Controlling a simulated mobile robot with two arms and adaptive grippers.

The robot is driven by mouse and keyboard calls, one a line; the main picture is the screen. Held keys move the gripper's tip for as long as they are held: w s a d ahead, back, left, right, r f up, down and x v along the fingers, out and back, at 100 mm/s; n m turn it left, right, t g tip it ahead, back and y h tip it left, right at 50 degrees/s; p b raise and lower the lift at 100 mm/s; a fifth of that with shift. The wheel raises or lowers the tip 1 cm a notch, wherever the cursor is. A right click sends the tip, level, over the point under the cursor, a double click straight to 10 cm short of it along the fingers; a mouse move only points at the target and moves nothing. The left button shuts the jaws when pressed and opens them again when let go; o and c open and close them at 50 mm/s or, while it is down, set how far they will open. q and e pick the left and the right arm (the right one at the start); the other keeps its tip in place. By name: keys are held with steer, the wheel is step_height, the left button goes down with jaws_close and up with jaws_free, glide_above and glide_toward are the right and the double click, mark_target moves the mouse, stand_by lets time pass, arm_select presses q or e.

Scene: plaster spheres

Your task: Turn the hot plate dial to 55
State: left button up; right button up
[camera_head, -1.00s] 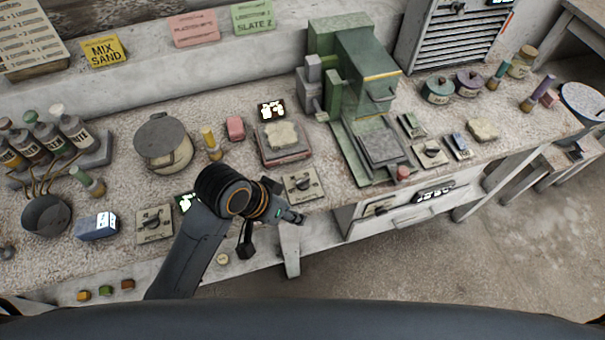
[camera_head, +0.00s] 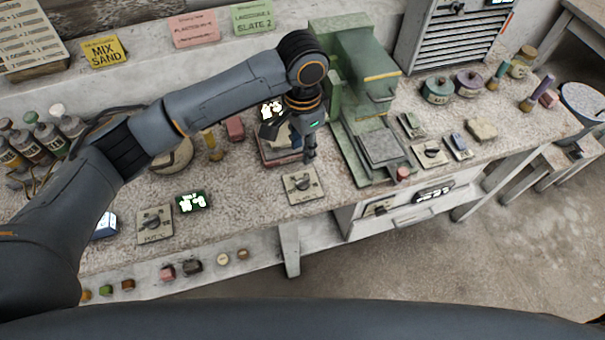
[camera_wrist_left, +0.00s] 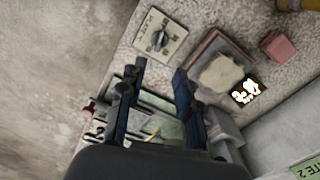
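The hot plate dial (camera_head: 300,184) is a dark knob on a pale square panel near the bench's front edge. In the left wrist view the dial (camera_wrist_left: 159,39) sits on its panel, whose lettering seems to read "PLATE". Behind it is the hot plate (camera_head: 272,158), a reddish-grey slab partly hidden by my left arm; it also shows in the left wrist view (camera_wrist_left: 196,58) with a pale lump on it. A lit display (camera_wrist_left: 248,92) has unreadable digits. My left gripper (camera_head: 310,156) points down above the bench, just behind the dial, apart from it. Its fingers are spread and empty (camera_wrist_left: 160,67). My right gripper is not visible.
A green press (camera_head: 352,110) stands close right of the gripper. A second dial panel (camera_head: 155,224) with a green-lit display (camera_head: 193,202) lies to the left. A pink block (camera_head: 235,128) and a pot (camera_head: 180,155) are behind my arm. Bench around the hot plate dial is clear.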

mark_target(302, 180)
arm_select(q)
step_height(302, 180, down, 12)
steer(key=shift+f+p, duration=0.25)
steer(key=shift+p, duration=0.75)
jaws_close()
